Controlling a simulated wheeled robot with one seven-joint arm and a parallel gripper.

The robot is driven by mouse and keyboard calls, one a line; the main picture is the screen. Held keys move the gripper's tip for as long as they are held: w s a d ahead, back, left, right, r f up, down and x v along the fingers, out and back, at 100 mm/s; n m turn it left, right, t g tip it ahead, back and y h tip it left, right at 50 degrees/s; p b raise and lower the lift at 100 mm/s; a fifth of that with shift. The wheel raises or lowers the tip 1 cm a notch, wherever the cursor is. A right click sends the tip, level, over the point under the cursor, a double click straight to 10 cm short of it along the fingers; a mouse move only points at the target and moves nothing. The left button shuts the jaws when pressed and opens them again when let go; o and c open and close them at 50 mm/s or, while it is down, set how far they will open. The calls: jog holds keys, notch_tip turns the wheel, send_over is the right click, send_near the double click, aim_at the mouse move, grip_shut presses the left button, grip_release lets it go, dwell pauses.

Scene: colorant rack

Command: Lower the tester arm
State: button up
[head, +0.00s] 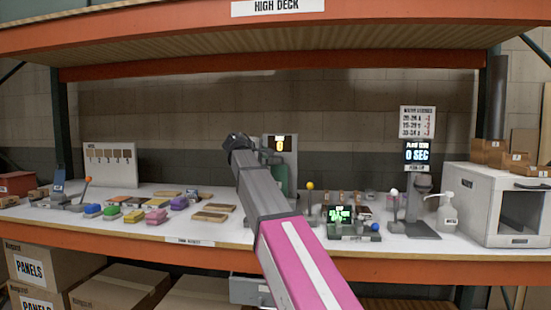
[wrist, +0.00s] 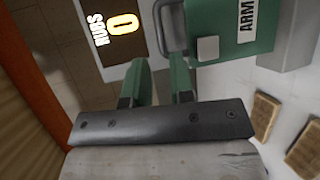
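The tester (head: 278,143) stands at the back middle of the deck, partly hidden by my arm; its orange display reads 0. The display also shows in the wrist view (wrist: 122,25), marked RUBS. The green tester arm (head: 281,180) shows just right of my arm. In the wrist view, the tester arm (wrist: 218,20) is a green block labelled ARM with a grey loop handle (wrist: 168,28) on its side. My gripper (wrist: 161,68) has two green fingers, apart, with nothing seen between them. The handle is just beyond the fingertips; I see no grip on it.
Colored blocks (head: 156,216) and flat wooden pieces lie left of my arm. A lever with a yellow ball (head: 310,186), a small green-screen device (head: 340,214), a pump bottle (head: 447,212) and a white cabinet (head: 484,196) stand to the right. The orange high deck (head: 390,35) hangs overhead.

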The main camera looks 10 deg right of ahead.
send_over(274, 168)
notch_tip(274, 168, down, 2)
jog(key=shift+f, duration=0.1)
grip_shut()
